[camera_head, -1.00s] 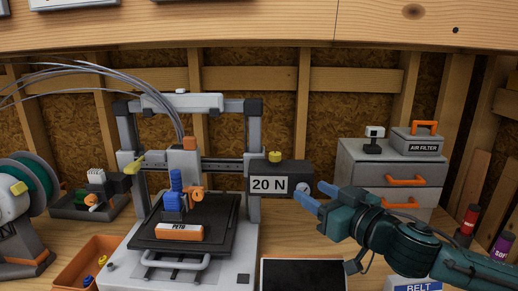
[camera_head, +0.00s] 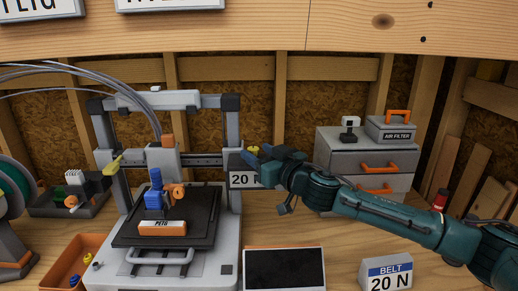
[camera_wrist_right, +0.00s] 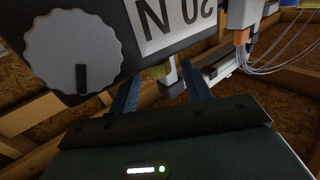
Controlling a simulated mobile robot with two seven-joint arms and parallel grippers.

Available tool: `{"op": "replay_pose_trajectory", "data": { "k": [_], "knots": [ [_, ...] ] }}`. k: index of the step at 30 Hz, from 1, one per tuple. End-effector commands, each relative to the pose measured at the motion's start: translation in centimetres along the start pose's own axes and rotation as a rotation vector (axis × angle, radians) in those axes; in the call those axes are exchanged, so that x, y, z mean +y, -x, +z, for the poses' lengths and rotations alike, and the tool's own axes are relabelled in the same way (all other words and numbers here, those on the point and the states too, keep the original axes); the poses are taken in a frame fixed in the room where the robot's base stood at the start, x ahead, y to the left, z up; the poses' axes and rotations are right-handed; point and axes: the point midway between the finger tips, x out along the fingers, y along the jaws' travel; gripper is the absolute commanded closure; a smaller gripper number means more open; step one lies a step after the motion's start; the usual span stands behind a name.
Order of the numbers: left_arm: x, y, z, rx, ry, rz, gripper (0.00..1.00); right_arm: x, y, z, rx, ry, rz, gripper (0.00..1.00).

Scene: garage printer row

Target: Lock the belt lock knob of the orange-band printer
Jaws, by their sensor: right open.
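The printer (camera_head: 228,220) is a grey frame with a black bed and an orange block at its print head. On its right side is a dark box (camera_head: 236,162) with a white 20 N label. My left gripper is not in view.
A dark screen (camera_head: 285,268) and a BELT 20 N sign (camera_head: 388,273) stand at the front. Grey drawers (camera_head: 340,158) with an air filter box (camera_head: 392,130) stand behind my right arm. An orange bin (camera_head: 72,255) is at front left. Tubes arch above the printer.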

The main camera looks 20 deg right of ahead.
Motion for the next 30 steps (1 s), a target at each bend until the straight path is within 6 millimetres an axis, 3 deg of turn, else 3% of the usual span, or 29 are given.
{"op": "replay_pose_trajectory", "data": {
  "k": [11,27,30],
  "knots": [
    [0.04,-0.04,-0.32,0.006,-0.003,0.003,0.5,-0.01,-0.53,-0.01,0.0,0.0,0.0,0.51],
    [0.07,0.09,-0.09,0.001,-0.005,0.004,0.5,0.02,-0.49,0.0,0.0,0.0,0.0,0.96],
    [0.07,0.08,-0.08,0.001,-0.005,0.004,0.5,0.01,-0.49,0.02,0.0,0.0,0.002,0.96]
  ]
}}
